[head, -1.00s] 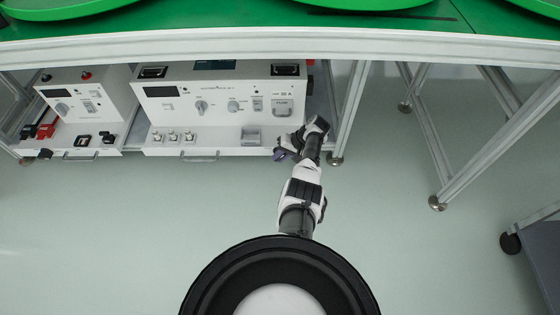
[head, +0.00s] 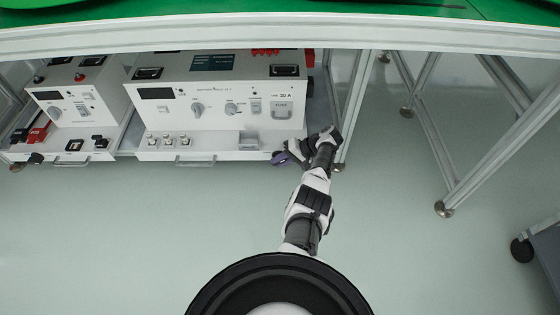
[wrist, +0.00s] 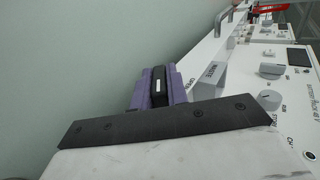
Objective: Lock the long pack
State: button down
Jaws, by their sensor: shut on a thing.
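The long pack, a wide white unit with knobs and a fuse panel (head: 215,103), stands on the shelf under the table. Its front ledge has several small switches and a drawer handle. My gripper (head: 282,157) is at the ledge's front right corner; its purple parts show there. In the wrist view, my gripper (wrist: 159,86) is shut on a dark piece with a small white label, between purple pads. The white face of the unit runs close along its right side. The head view does not show clearly what the dark piece is or whether it touches the pack.
A shorter white unit (head: 75,98) stands left of the long pack, with red and black parts on its ledge. Table legs (head: 355,110) stand just right of my arm. A grey cart (head: 540,245) is at the right edge. The floor in front is clear.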

jog(key=c, duration=1.4)
grip_release()
jog(key=p+v, duration=0.1)
jog(key=v, duration=1.3)
jog(key=shift+p, duration=0.3)
jog(key=shift+a, duration=0.1)
